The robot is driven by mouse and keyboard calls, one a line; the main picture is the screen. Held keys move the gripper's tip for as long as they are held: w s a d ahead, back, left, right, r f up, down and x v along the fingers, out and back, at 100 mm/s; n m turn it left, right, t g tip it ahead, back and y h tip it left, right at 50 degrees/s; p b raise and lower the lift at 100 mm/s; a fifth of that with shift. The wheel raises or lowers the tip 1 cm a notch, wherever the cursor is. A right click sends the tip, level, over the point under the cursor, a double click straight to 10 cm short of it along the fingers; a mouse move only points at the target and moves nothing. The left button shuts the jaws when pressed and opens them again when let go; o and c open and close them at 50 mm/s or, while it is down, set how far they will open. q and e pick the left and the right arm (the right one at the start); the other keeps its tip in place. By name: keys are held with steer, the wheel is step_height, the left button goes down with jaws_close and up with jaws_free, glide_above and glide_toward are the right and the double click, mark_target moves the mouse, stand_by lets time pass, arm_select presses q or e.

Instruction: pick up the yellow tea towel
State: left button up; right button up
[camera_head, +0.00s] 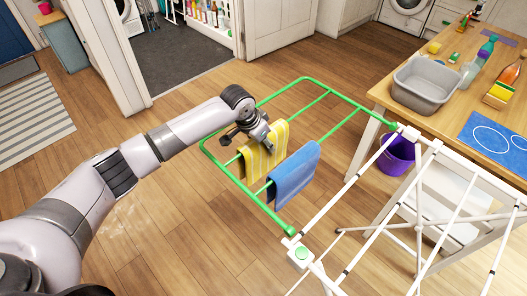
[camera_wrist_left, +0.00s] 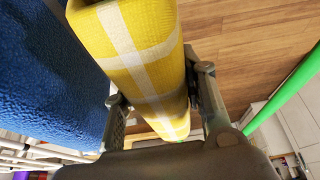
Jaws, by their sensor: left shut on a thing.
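The yellow tea towel (camera_head: 264,156) with white stripes hangs folded over a green bar of the drying rack (camera_head: 228,167). My left gripper (camera_head: 247,141) is at its upper edge, shut on it. In the left wrist view, the yellow tea towel (camera_wrist_left: 135,50) runs between the two fingers of my left gripper (camera_wrist_left: 160,110), one on each side. The towel still lies over the rack's bar. My right gripper is in neither view.
A blue towel (camera_head: 294,174) hangs on the rack close beside the yellow one and also shows in the left wrist view (camera_wrist_left: 45,75). A wooden table (camera_head: 385,93) with a grey basin (camera_head: 428,84) and bottles stands at the right. A purple bucket (camera_head: 397,156) is below it.

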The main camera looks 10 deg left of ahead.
arm_select(q)
jaws_close()
step_height(320, 180, up, 21)
steer(key=b, duration=0.2)
steer(key=shift+f+b, duration=0.2)
steer(key=shift+b, duration=0.15)
stand_by(0.3)
stand_by(1.0)
